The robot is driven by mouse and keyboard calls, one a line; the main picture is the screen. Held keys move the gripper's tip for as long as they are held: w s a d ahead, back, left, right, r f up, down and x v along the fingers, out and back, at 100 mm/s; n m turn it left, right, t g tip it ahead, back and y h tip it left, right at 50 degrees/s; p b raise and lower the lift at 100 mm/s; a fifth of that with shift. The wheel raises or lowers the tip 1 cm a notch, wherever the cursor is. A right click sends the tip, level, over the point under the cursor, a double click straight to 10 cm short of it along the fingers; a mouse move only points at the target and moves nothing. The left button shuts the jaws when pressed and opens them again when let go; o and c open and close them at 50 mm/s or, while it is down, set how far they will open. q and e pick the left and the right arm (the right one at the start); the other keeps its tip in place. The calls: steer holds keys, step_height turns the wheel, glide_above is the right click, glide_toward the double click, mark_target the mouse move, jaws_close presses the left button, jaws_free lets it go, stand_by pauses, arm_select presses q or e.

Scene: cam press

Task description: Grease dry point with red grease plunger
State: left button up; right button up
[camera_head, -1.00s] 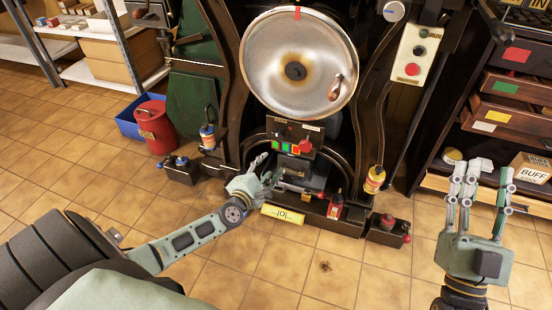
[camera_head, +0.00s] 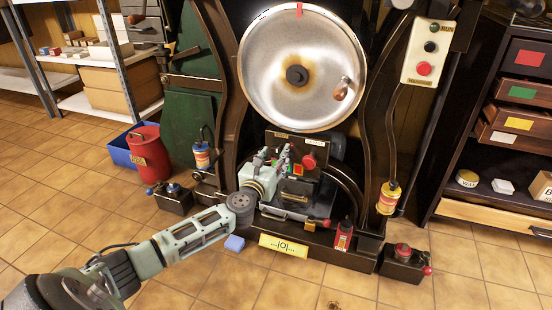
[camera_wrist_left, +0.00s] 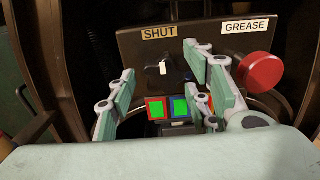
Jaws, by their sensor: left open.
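The red grease plunger (camera_head: 309,161) is a round red knob on the dark panel under the big metal disc. In the left wrist view the red plunger (camera_wrist_left: 260,72) sits below the GREASE label, at the right. My left gripper (camera_head: 275,160) is in front of the panel's left part. In the wrist view the left gripper (camera_wrist_left: 160,85) is open and empty, its fingers around the area of a black knob (camera_wrist_left: 160,70) under the SHUT label. The plunger is just right of the right-hand fingers, outside the grip. I cannot tell which place is the dry point. My right gripper is out of view.
A switch box (camera_head: 428,55) hangs at the right. A blue block (camera_head: 234,243) lies on the floor. The front floor is mostly clear.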

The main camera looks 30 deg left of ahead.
arm_select(q)
steer(key=shift+x, duration=0.9)
steer(key=c, duration=1.1)
